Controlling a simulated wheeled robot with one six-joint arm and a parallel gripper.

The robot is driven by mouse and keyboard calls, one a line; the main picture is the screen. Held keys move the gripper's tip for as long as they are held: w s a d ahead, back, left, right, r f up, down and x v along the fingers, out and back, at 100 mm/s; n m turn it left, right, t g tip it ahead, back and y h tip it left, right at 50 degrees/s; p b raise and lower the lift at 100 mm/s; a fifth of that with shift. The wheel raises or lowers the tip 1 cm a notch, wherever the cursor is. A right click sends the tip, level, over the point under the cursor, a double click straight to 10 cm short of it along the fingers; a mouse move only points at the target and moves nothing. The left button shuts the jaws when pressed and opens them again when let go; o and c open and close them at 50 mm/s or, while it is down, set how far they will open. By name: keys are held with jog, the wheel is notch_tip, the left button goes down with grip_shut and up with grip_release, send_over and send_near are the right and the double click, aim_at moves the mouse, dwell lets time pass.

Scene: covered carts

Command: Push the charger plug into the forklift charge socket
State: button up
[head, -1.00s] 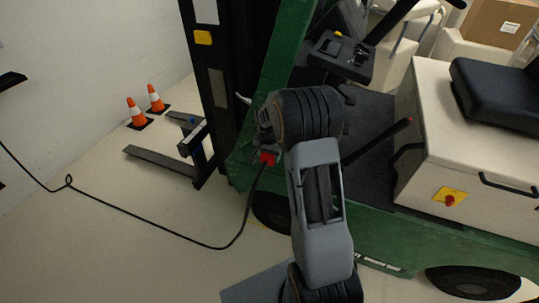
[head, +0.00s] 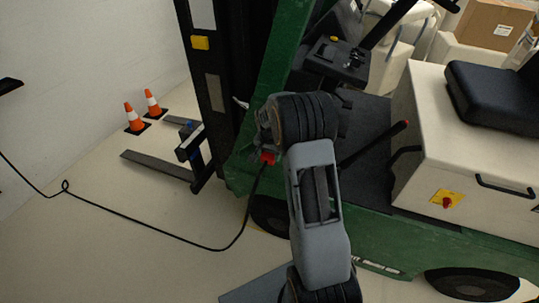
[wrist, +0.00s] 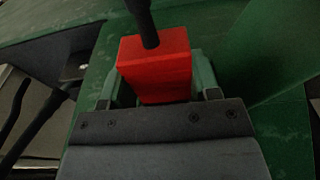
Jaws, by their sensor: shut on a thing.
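The red charger plug (head: 268,157) shows at the end of my arm in the head view, against the green side of the forklift (head: 400,245). In the wrist view the plug (wrist: 154,68) is a red block with a black cable leaving its top. My gripper (wrist: 158,88) is shut on it, with a finger at each side. My gripper (head: 264,143) is mostly hidden behind my wrist in the head view. Green forklift body lies close behind the plug. I cannot make out the charge socket in either view, nor whether the plug touches it.
The black cable (head: 150,228) runs from the plug down to the floor and off to the left. Two orange cones (head: 134,117) stand beyond the forks (head: 158,166). The mast (head: 215,80) rises left of my gripper. The floor at lower left is otherwise clear.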

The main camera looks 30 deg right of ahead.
aim_at(269, 154)
jog(key=shift+w+d, duration=0.3)
jog(key=o, duration=1.3)
jog(key=shift+r, duration=0.1)
jog(key=shift+c, duration=0.2)
notch_tip(269, 154, up, 14)
jog(key=s+a, duration=0.1)
jog(key=shift+a+f, duration=0.15)
jog(key=shift+f, duration=0.05)
jog(key=shift+s, duration=0.1)
jog(key=s+a+r+n+t, duration=0.1)
jog(key=s+a+n, duration=0.2)
jog(key=s, duration=0.5)
jog(key=s+a+r+n+p, duration=0.1)
jog(key=s+a+n, duration=0.2)
jog(key=s+a, duration=0.2)
jog(key=s+a+r+n+t+y+p, duration=0.1)
jog(key=s+a+r+n, duration=0.1)
jog(key=s, duration=0.8)
jog(key=shift+s+a+n+t, duration=0.3)
jog(key=shift+a+n, duration=0.5)
jog(key=shift+a, duration=0.35)
